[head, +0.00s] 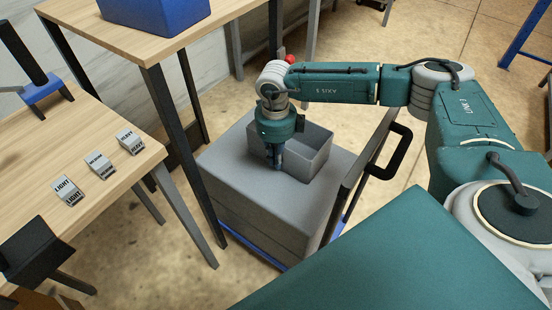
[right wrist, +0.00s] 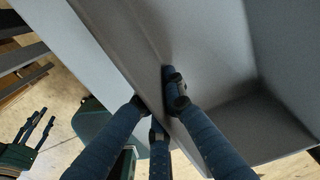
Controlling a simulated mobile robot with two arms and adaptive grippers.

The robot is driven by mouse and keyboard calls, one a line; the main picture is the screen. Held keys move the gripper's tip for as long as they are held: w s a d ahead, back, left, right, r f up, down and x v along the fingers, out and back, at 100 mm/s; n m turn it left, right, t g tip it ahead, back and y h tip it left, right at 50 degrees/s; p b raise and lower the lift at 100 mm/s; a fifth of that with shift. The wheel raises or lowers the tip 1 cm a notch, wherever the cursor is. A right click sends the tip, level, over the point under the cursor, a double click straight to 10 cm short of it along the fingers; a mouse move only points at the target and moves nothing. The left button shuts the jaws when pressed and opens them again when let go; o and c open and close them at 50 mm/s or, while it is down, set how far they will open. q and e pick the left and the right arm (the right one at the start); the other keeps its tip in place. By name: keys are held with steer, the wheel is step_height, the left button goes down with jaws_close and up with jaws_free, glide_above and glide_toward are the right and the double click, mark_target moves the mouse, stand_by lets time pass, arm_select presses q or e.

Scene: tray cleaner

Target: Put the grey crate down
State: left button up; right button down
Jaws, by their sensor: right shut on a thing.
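The grey crate (head: 320,158), small and open-topped, is upright over the flat top of a larger grey box (head: 232,160). I cannot tell whether it touches that top. My right gripper (head: 277,163) points down at the crate's left side and is shut on its wall. In the right wrist view the crate (right wrist: 220,70) fills the right side, with its wall between the fingers (right wrist: 160,112). My left gripper (right wrist: 37,128) shows only at the lower left of the right wrist view, fingers apart and empty.
The larger box is on a trolley with a black handle (head: 401,150) at its right. A table (head: 100,120) at left carries labelled blocks (head: 100,165). Another table holds a blue bin (head: 155,12). The larger box's top has free room left of the crate.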

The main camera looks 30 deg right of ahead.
steer(key=c, duration=1.9)
jaws_free()
arm_select(q)
steer(key=shift+r, duration=0.25)
arm_select(e)
steer(key=shift+o, duration=0.2)
steer(key=shift+r, duration=0.25)
arm_select(q)
steer(key=f, duration=0.1)
steer(key=s+f+p, duration=0.1)
steer(key=f, duration=0.3)
steer(key=shift+s+a+f, duration=0.1)
steer(key=shift+s+f, duration=0.05)
steer(key=shift+s, duration=0.25)
arm_select(e)
step_height(320, 180, up, 12)
steer(key=shift+a+f, duration=0.1)
steer(key=shift+f, duration=0.05)
